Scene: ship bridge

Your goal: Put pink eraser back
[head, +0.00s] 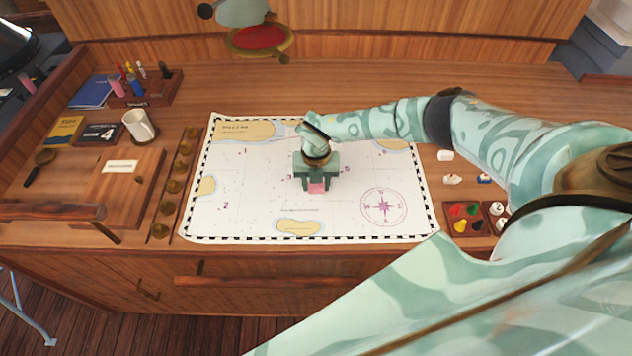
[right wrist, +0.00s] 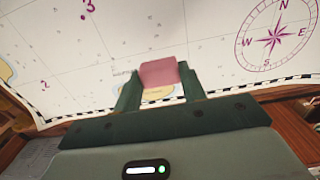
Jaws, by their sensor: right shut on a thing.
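The pink eraser (head: 316,188) is between the fingers of my right gripper (head: 316,184), over the middle of the chart. In the right wrist view the eraser (right wrist: 159,74) sits between the two green fingertips of the right gripper (right wrist: 158,85), which are shut on it. I cannot tell whether the eraser touches the chart. The wooden desk organizer (head: 146,92) at the back left holds several pens and markers, with a pink item at its left end. My left gripper is in neither view.
The chart (head: 265,185) covers the desk's middle. To its left are a row of brass weights (head: 173,186), a white mug (head: 139,126), a wooden box (head: 120,185), books and a magnifier (head: 40,166). At right, trays (head: 462,212) hold colored pieces.

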